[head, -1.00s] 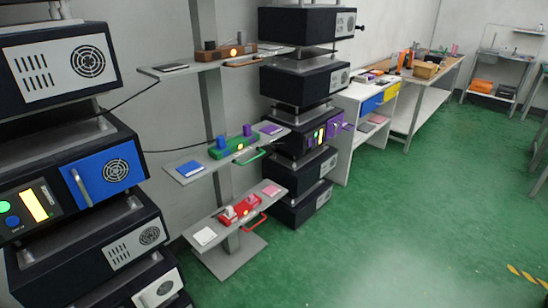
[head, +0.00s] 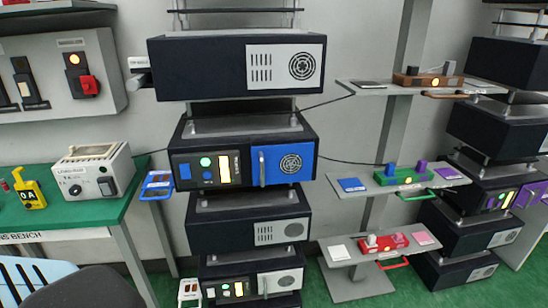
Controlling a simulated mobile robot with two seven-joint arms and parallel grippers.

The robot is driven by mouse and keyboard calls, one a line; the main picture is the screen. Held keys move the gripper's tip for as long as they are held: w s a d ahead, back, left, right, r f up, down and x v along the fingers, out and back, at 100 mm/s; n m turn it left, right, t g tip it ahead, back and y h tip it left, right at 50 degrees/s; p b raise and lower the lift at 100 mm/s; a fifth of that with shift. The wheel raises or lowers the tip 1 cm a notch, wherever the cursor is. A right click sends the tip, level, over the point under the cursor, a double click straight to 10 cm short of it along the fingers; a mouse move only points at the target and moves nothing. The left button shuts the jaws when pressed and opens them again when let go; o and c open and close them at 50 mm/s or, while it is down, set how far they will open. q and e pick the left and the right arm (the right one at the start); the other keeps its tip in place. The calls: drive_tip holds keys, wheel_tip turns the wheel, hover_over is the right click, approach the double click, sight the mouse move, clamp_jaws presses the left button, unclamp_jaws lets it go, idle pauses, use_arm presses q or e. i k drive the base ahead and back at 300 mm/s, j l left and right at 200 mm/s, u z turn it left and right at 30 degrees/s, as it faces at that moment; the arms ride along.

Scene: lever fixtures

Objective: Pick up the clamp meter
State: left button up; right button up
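The clamp meter appears to be the small yellow device (head: 29,191) at the far left of the head view. It stands on the green top of a bench (head: 108,212) and has a dark display reading "0 A". Neither of my grippers is in view.
A white box instrument (head: 94,172) stands right of the yellow device on the bench. A blue chair back (head: 36,270) and a dark rounded shape are in front of the bench. Stacked black units (head: 248,150) and a shelf stand (head: 398,182) are to the right.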

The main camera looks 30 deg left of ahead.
sight(29, 192)
drive_tip(key=u, duration=2.7)
drive_tip(key=i+j, duration=0.45)
drive_tip(key=i+j+z, duration=0.1)
drive_tip(key=i+j, duration=0.85)
drive_tip(key=j, duration=0.2)
drive_tip(key=i+j+z, duration=0.1)
drive_tip(key=i+j, duration=0.5)
drive_tip(key=i+l+z, duration=0.05)
drive_tip(key=i, duration=0.05)
